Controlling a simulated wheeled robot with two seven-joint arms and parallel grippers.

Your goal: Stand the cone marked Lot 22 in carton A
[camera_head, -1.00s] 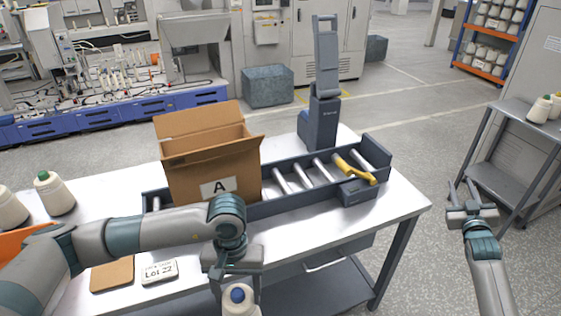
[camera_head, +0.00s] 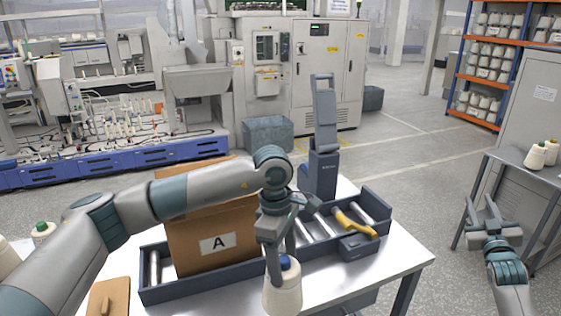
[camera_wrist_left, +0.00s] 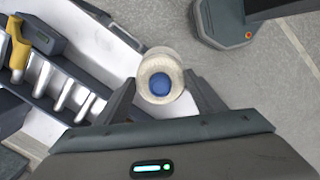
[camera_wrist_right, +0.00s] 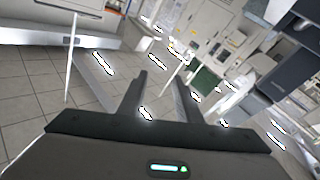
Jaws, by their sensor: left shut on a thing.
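A cream cone with a blue tip (camera_head: 283,290) hangs upright in my left gripper (camera_head: 279,262), in front of the table's roller track. The left wrist view shows the blue-tipped cone (camera_wrist_left: 160,75) between the fingers, which are shut on it. No lot mark is readable on it. Carton A (camera_head: 184,247), a brown box with a white A label, stands on the rollers left of the cone, apart from it. My left arm crosses in front of its top, so its opening is mostly hidden. My right gripper (camera_head: 485,212) is open and empty at the far right.
The roller track (camera_head: 200,289) has a yellow handle (camera_head: 356,224) at its right. A dark upright device (camera_head: 323,165) stands behind it. A green-tipped cone (camera_head: 42,232) and a brown board (camera_head: 107,298) are at left. More cones (camera_head: 536,157) stand on a side table.

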